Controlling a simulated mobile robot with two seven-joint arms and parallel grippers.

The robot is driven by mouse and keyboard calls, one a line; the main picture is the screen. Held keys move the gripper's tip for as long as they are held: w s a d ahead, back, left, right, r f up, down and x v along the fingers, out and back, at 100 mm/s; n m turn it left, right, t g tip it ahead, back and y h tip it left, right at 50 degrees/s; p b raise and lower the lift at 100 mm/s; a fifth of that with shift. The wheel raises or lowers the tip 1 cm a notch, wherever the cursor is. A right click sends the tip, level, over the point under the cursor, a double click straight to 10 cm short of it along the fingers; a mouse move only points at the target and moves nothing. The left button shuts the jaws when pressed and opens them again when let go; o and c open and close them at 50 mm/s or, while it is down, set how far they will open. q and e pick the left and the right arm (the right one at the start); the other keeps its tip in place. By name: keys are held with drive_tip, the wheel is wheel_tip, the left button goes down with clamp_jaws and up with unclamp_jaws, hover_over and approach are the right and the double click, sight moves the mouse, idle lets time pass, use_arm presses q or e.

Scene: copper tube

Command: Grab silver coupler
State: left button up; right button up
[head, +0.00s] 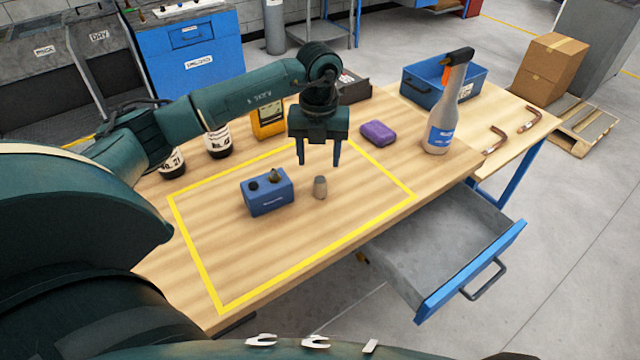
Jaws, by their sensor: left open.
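A small grey-silver coupler (320,187) stands upright on the wooden table inside the yellow taped rectangle. A blue block (267,193) with two holes sits just left of it, and a small part shows in its right hole. My left gripper (319,164) points down above and slightly behind the coupler, fingers apart and empty. Whether the fingertips are directly over the coupler cannot be told. My right gripper is not identifiable in this view.
A purple item (378,133) lies right of my left gripper. A spray bottle (446,110), blue bin (420,92) and copper tubes (497,140) are farther right. Two labelled jars (217,141) and a yellow meter (266,121) stand behind. An open drawer (440,245) juts out at front right.

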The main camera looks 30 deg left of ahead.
sight(320, 179)
use_arm(q)
wheel_tip(320, 179, down, 9)
drive_tip(key=shift+d+r+p, duration=0.1)
drive_tip(key=shift+r+p, duration=0.05)
drive_tip(key=shift+p, duration=0.6)
drive_tip(key=shift+c, duration=0.4)
clamp_jaws()
drive_tip(key=shift+r, duration=0.1)
